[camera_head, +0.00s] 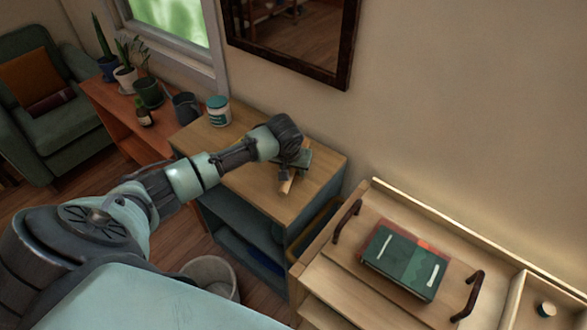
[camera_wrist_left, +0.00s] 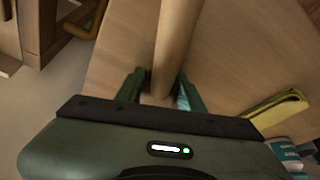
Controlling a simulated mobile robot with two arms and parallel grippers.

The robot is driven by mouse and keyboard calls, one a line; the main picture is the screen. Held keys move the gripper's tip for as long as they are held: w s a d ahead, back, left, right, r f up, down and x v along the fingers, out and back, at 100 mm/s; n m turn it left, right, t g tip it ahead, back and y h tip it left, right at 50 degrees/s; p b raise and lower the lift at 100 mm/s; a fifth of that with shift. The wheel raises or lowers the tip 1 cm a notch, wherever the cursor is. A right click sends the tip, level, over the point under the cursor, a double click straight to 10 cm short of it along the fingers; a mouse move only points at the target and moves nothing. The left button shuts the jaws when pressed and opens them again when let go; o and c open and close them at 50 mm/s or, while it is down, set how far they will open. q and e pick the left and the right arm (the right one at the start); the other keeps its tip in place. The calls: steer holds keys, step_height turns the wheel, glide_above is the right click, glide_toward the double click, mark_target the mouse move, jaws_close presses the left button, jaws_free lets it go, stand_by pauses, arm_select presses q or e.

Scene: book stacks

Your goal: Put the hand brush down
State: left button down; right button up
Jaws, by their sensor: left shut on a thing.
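My left gripper (camera_head: 296,165) is over the right part of the wooden top of a low cabinet (camera_head: 262,195). It is shut on the hand brush (camera_head: 287,186), of which a pale wooden part shows below the fingers. In the left wrist view the round wooden handle (camera_wrist_left: 177,40) runs up from between the two dark green fingers (camera_wrist_left: 160,92), with the wooden top beneath. The brush is very close to the top; I cannot tell whether it touches. Its bristles are not clearly visible. My right gripper is not in view.
A white and teal tin (camera_head: 218,111) and a dark jug (camera_head: 186,108) stand toward the back left. A yellow item (camera_wrist_left: 277,110) lies on the top. At right, a wooden cart (camera_head: 333,272) carries a handled tray with books (camera_head: 405,262). A bin (camera_head: 211,274) stands on the floor.

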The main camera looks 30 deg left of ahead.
arm_select(q)
steer(key=c, duration=0.9)
jaws_free()
steer(key=shift+f, duration=0.1)
steer(key=shift+r, duration=0.4)
steer(key=v, duration=1.1)
steer(key=shift+s+d+r, duration=0.1)
steer(key=shift+d+r, duration=0.05)
steer(key=shift+r, duration=0.1)
steer(key=shift+f, duration=0.1)
